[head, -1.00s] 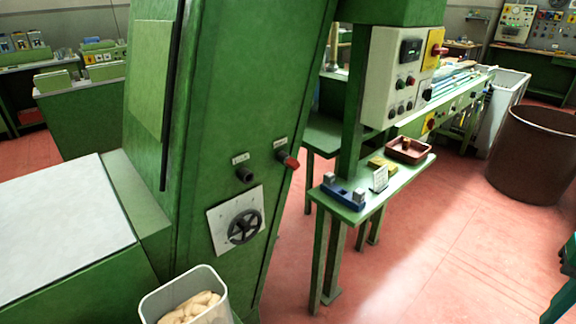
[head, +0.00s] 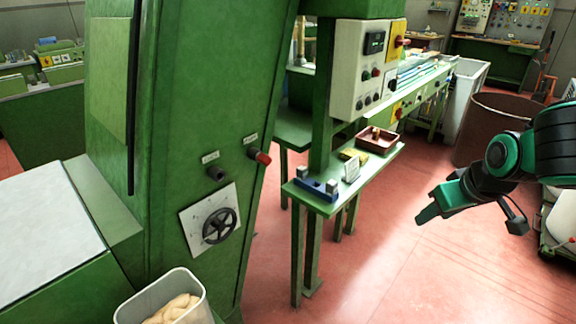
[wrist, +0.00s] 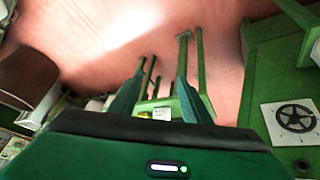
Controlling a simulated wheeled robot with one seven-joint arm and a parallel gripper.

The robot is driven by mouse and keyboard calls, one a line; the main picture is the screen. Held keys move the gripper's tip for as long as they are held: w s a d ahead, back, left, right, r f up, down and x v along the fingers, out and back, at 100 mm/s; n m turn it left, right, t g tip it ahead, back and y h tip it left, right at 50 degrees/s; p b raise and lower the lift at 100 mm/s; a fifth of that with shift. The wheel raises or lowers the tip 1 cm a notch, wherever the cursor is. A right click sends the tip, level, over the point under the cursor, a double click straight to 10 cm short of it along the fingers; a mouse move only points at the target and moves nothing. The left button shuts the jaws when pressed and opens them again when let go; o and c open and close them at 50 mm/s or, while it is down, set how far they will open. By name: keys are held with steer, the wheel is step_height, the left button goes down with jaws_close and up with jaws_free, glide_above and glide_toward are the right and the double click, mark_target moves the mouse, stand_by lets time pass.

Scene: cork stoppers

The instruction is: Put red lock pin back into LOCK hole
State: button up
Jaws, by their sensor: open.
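The red lock pin (head: 262,157) sticks out of the right-hand socket on the sloped green machine face, under a small label too small to read surely. The LOCK hole (head: 215,173) is a dark round socket to its lower left, under its own small label, and looks empty. My gripper (head: 428,212) is out to the right over the floor, well apart from the pin and the machine. In the wrist view my gripper (wrist: 156,98) shows two spread fingers with nothing between them. The pin cannot be made out in the wrist view.
A black handwheel (head: 219,226) on a white plate sits below the hole. A narrow green shelf (head: 377,168) with a brown tray (head: 377,139) and a blue block holder (head: 316,190) stands between the machine and my gripper. A bin of corks (head: 160,296) is at the front.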

steer(key=w+a+r+n+t+y, duration=0.1)
steer(key=w+a+n+t+y, duration=0.2)
steer(key=a, duration=0.5)
steer(key=w+a+r+n, duration=0.1)
steer(key=w+a+n, duration=0.2)
steer(key=w+a, duration=0.35)
steer(key=n+t+y, duration=0.2)
steer(key=n+y, duration=0.3)
glide_toward(268, 160)
steer(key=shift+t+y, duration=0.3)
steer(key=x, duration=1)
steer(key=shift+w+f, duration=0.1)
steer(key=shift+f, duration=0.3)
steer(key=c, duration=1.1)
steer(key=o, duration=1.1)
